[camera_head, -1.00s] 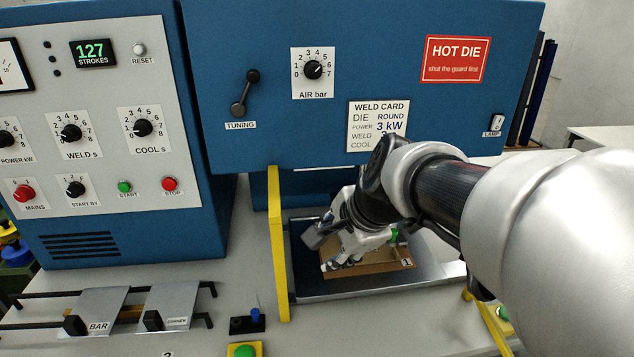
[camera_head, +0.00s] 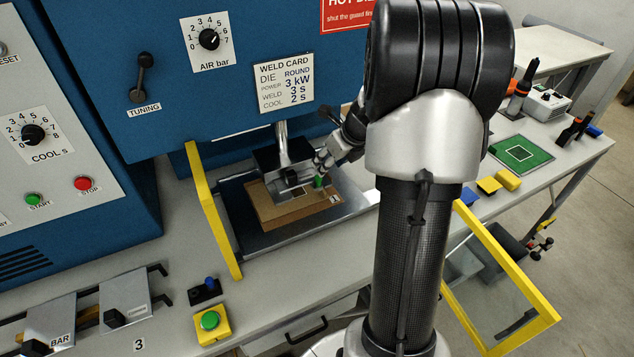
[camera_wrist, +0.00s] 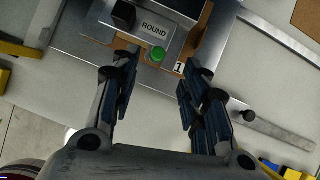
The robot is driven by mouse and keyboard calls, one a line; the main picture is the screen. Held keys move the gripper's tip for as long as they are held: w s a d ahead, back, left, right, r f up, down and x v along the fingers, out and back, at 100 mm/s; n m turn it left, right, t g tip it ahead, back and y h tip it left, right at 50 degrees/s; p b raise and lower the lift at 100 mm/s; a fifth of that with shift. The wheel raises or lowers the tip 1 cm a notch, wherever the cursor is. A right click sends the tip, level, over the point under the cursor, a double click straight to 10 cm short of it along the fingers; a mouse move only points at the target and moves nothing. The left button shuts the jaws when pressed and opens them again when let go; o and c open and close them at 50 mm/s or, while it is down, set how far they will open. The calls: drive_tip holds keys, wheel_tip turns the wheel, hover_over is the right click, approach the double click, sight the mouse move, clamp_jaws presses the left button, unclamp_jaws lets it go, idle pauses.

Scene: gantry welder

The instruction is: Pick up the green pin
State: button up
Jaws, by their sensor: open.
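The green pin (camera_head: 318,182) stands upright at the right part of a brown board (camera_head: 268,207) under the press. In the wrist view the green pin (camera_wrist: 157,54) shows its round top, beside the block labelled ROUND (camera_wrist: 155,28) and a tag marked 1. My gripper (camera_head: 325,160) is at the pin in the head view. In the wrist view my gripper (camera_wrist: 157,80) is open, with one finger on each side and the pin just beyond, between the lines of the fingertips. I cannot tell whether a finger touches it.
A yellow guard frame (camera_head: 213,212) stands left of the board, and an open yellow-edged guard (camera_head: 500,280) hangs at the right. The press head (camera_head: 282,165) is close above the board. A green button box (camera_head: 210,322) sits in front. Bare worktop lies around the tray.

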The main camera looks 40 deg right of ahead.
sight(318, 182)
drive_tip(key=b+x, duration=0.1)
drive_tip(key=x, duration=0.2)
drive_tip(key=b+x, duration=0.1)
drive_tip(key=x, duration=0.5)
drive_tip(key=shift+s+f+b, duration=0.25)
drive_tip(key=shift+b, duration=0.15)
drive_tip(key=shift+s+r, duration=0.1)
drive_tip(key=shift+c, duration=0.7)
drive_tip(key=c, duration=0.8)
